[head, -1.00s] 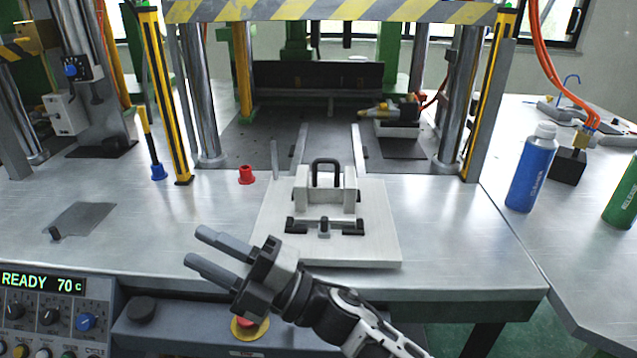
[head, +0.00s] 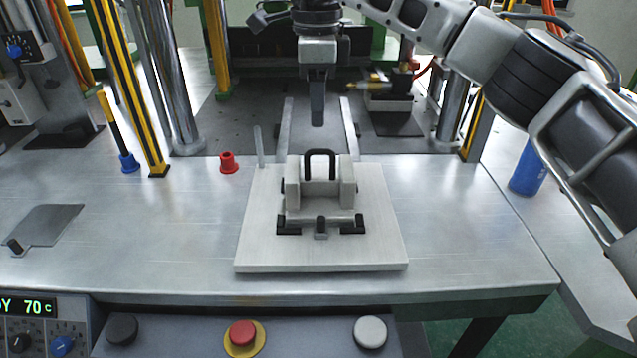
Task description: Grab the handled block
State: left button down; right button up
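The handled block (head: 319,189) is a pale grey block with a black loop handle (head: 320,152) upright on top. It sits on a light square plate (head: 380,240) on the metal table, in the middle of the head view. My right gripper (head: 317,122) points straight down in the picture just above the handle, apart from it. Its fingers line up as one dark shape, so the gap between them is hidden. My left gripper is not in view.
A red cap-like piece (head: 229,163) stands left of the plate. The press's posts and yellow-black bars (head: 130,90) rise at the left. A blue bottle (head: 527,170) stands at right, partly behind my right arm.

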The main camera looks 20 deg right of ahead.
send_over(320, 179)
jog(key=f, duration=0.8)
jog(key=shift+w+a+f, duration=0.2)
jog(key=f, duration=0.1)
jog(key=f+p, duration=0.1)
jog(key=f, duration=0.2)
jog(key=shift+s+d+p, duration=0.2)
jog(key=shift+s+p, duration=0.05)
jog(key=shift+p, duration=0.05)
jog(key=shift+f, duration=0.6)
grip_shut()
jog(key=shift+w+r, duration=0.1)
jog(key=shift+r, duration=0.05)
